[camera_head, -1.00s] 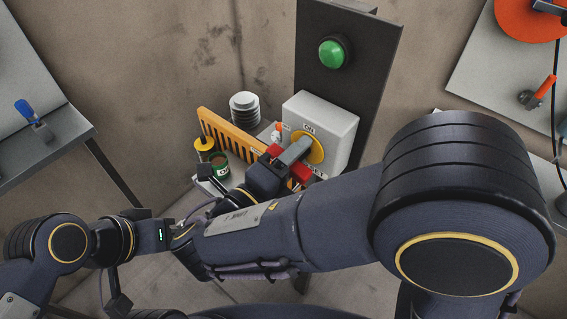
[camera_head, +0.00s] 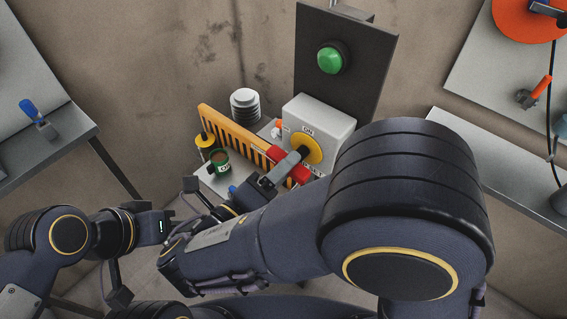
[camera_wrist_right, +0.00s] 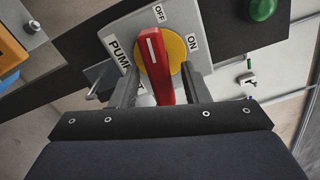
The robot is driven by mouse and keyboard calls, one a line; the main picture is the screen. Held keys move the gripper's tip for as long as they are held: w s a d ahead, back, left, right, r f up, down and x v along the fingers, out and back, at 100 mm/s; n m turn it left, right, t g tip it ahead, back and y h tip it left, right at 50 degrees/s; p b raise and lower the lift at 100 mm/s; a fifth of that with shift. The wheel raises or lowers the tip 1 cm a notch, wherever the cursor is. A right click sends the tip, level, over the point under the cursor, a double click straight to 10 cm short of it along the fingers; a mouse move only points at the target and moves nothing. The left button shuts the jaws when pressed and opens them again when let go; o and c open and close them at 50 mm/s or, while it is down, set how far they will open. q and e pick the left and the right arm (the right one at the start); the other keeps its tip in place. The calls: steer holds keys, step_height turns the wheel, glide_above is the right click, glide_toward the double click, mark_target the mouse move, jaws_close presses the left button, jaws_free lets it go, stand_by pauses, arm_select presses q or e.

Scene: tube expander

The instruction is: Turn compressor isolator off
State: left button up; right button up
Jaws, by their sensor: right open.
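The isolator is a light grey box (camera_head: 330,123) with a yellow disc (camera_head: 318,143) and a red handle (camera_head: 302,175). In the right wrist view the red handle (camera_wrist_right: 158,70) has a white line at its upper end, nearer the OFF label (camera_wrist_right: 159,13) than the ON label (camera_wrist_right: 193,42). A partly covered label reads PUMP (camera_wrist_right: 120,50). My right gripper (camera_wrist_right: 161,78) is open, with a finger on each side of the handle and gaps visible. It also shows in the head view (camera_head: 287,165), partly covering the handle. My left arm is at the left; its fingers cannot be made out.
A green button (camera_head: 330,60) sits on the dark panel (camera_head: 370,50) above the box. Left of the box are an orange slotted guard (camera_head: 232,132), a green mug (camera_head: 220,163) and a ribbed insulator (camera_head: 244,104). Side tables stand at both edges.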

mark_target(305, 149)
steer(key=shift+w, duration=0.1)
steer(key=shift+w+d+r+p, duration=0.15)
steer(key=shift+w+d+p, duration=0.35)
steer(key=shift+p, duration=0.2)
steer(key=shift+x, duration=1)
steer(key=shift+a, duration=0.1)
jaws_close()
steer(key=n, duration=0.3)
jaws_free()
steer(key=shift+o, duration=0.2)
